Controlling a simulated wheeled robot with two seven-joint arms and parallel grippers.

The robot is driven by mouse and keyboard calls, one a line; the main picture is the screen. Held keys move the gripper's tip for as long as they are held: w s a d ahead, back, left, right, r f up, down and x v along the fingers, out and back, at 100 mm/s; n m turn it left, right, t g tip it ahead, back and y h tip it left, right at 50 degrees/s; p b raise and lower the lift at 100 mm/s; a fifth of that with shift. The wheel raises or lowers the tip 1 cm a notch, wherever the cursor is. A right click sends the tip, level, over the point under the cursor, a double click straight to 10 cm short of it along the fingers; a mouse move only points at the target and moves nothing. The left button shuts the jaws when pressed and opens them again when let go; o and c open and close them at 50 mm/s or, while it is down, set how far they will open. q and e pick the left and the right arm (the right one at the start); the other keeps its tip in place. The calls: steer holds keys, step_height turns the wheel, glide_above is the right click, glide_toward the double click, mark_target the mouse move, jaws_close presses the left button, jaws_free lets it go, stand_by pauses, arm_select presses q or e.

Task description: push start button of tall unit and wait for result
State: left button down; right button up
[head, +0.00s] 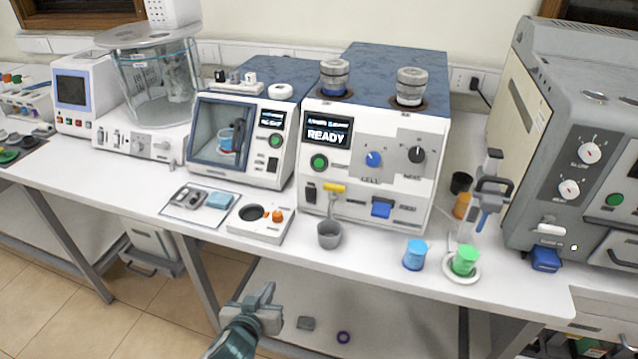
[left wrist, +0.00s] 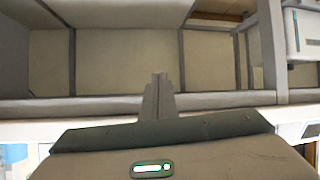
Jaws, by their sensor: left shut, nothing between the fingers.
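The tall unit (head: 375,150) stands on the bench in the middle of the head view, a white box with a blue top. Its display (head: 327,131) reads READY. A round green button (head: 319,162) sits below the display. My left gripper (head: 268,292) is at the bottom of the head view, in front of the bench edge and below and left of the tall unit, well apart from the button. It is shut and empty. In the left wrist view its closed fingers (left wrist: 158,90) point toward the under-bench area. My right gripper is not in view.
A smaller unit with a glass door (head: 222,132) stands left of the tall unit. A grey cup (head: 329,234), a blue cup (head: 415,254) and a green cup (head: 465,260) stand along the front of the bench (head: 370,264). A large grey machine (head: 570,150) is at the right.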

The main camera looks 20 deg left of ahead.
mark_target(319, 163)
arm_select(q)
steer(key=r, duration=0.3)
steer(key=r+t, duration=0.1)
steer(key=r, duration=0.2)
steer(key=r+n+t, duration=0.1)
steer(key=r, duration=0.3)
steer(key=shift+w+d, duration=0.25)
steer(key=shift+w, duration=0.1)
steer(key=w+d+r+t+h, duration=0.2)
steer(key=r, duration=0.5)
steer(key=w+d+r+t+h, duration=0.2)
steer(key=r, duration=0.5)
steer(key=w+d+r+m+t+h, duration=0.1)
steer(key=w+d+r+t+h, duration=0.1)
steer(key=r, duration=0.5)
steer(key=shift+d+t+h, duration=0.2)
steer(key=shift+t+h, duration=0.1)
steer(key=shift+h, duration=0.3)
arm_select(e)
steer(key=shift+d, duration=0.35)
arm_select(q)
steer(key=shift+w, duration=0.25)
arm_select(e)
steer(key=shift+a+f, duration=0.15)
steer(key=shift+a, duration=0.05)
